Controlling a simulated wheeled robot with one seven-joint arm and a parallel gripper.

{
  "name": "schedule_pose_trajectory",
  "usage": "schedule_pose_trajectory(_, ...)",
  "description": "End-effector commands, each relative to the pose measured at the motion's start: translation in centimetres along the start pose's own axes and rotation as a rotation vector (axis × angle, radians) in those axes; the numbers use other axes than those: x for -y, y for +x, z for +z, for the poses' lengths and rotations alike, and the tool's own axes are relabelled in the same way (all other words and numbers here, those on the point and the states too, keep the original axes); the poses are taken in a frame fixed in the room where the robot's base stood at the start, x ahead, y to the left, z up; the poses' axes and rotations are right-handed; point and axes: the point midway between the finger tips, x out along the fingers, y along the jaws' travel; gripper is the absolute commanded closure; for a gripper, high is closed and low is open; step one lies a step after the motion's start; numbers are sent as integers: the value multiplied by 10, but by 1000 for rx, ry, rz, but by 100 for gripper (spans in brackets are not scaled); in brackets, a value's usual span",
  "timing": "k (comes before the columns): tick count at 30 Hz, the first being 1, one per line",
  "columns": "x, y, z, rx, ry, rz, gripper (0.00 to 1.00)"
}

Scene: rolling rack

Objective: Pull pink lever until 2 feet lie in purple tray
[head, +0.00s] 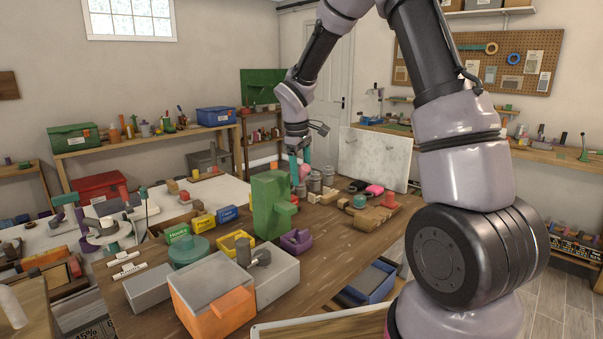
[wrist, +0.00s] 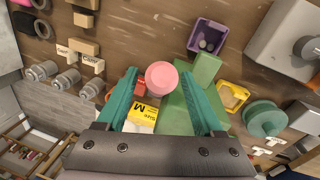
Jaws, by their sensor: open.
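The pink lever's round knob (wrist: 162,77) shows between my open fingers in the wrist view, beside the green dispenser body (wrist: 203,68). In the wrist view the fingers (wrist: 159,76) stand on either side of the knob; contact cannot be told. The purple tray (head: 296,250) sits in front of the dispenser. In the wrist view, the purple tray (wrist: 220,28) holds small grey rounded pieces, too small to count surely.
A yellow tray (head: 226,243) and a teal round object (head: 188,252) stand left of the dispenser. Grey cylinders (head: 328,178) stand behind it. A grey box with an orange front (head: 238,310) is nearer. Bare wood shows right of the purple tray.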

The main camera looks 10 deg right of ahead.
Motion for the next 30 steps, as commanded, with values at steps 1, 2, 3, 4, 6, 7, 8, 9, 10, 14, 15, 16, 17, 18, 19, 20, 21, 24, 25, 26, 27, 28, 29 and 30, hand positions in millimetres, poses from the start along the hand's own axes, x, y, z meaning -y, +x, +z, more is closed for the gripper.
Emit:
schedule_pose_trajectory(1,0,2,0,0,0,0,31)
schedule_pose_trajectory(2,0,2,0,0,0,0,31)
schedule_pose_trajectory(3,0,2,0,0,0,0,31)
schedule_pose_trajectory(4,0,2,0,0,0,0,31)
schedule_pose_trajectory(6,0,2,0,-1,0,0,31)
schedule_pose_trajectory(7,0,2,0,-1,0,0,31)
schedule_pose_trajectory(8,0,2,0,-1,0,0,31)
schedule_pose_trajectory(9,0,2,0,-1,0,0,35)
schedule_pose_trajectory(10,0,2,0,-1,0,0,47)
schedule_pose_trajectory(14,0,2,0,-1,0,0,96)
schedule_pose_trajectory(15,0,2,0,-1,0,0,100)
schedule_pose_trajectory(16,0,2,0,-1,0,0,100)
schedule_pose_trajectory(17,0,2,0,-1,0,0,100)
schedule_pose_trajectory(18,0,2,0,-1,0,0,100)
schedule_pose_trajectory(19,0,2,0,-1,0,1,100)
schedule_pose_trajectory(20,0,2,0,-1,0,0,100)
schedule_pose_trajectory(21,0,2,0,-1,0,1,100)
schedule_pose_trajectory(24,0,2,0,-1,0,1,100)
schedule_pose_trajectory(25,0,2,0,-1,0,1,100)
schedule_pose_trajectory(26,0,2,0,-1,0,1,100)
schedule_pose_trajectory(27,0,2,0,-1,0,1,100)
schedule_pose_trajectory(28,0,2,0,-1,0,1,100)
schedule_pose_trajectory(29,0,2,0,-1,0,1,100)
schedule_pose_trajectory(30,0,2,0,-1,0,1,100)
